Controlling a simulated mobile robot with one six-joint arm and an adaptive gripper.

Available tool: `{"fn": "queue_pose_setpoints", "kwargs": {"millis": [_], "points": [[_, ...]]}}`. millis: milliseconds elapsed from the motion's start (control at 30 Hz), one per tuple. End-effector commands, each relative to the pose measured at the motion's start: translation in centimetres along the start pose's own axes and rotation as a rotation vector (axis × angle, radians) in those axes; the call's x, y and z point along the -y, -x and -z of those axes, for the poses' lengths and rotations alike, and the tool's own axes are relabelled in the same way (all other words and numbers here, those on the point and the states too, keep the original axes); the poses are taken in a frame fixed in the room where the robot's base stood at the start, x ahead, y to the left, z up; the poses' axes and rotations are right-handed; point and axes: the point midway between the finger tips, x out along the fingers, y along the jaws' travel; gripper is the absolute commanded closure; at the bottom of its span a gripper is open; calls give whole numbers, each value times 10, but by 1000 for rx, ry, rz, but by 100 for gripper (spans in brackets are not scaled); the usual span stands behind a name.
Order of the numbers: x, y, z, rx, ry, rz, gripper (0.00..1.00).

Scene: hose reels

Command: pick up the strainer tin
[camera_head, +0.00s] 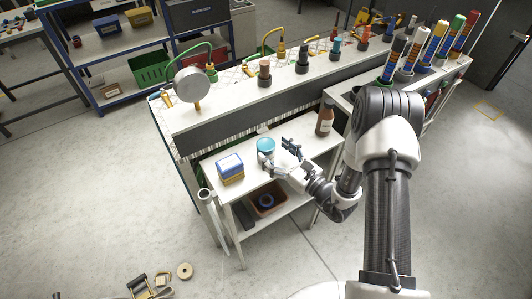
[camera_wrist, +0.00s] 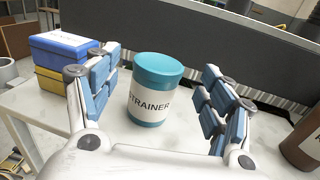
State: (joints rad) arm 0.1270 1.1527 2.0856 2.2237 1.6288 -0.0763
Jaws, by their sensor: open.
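The strainer tin (camera_wrist: 155,91) is a teal cylinder with a white label reading "STRAINER". It stands upright on the white table (camera_wrist: 187,148). In the head view, the tin (camera_head: 266,146) is on the small table beside the long bench. My gripper (camera_wrist: 160,100) is open, with one blue-padded finger to the left of the tin and the other to its right. The tin stands between and a little beyond the fingers, with a clear gap on the right side; the left gap is narrower. In the head view, my gripper (camera_head: 279,156) is just in front of the tin.
A blue box on a yellow box (camera_wrist: 62,60) stands left of the tin, close behind my left finger. A brown bottle (camera_head: 325,118) stands to the right. A dark panel (camera_wrist: 220,40) rises behind the tin. A bin (camera_head: 268,204) sits on the shelf below.

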Motion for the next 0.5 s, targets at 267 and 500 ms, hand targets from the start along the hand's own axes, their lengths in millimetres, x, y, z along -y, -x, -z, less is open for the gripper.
{"fn": "queue_pose_setpoints", "kwargs": {"millis": [267, 500], "points": [[-2, -40, -2, 2, 3, -4, 26], [-1, -45, -2, 1, 0, -2, 26]]}}
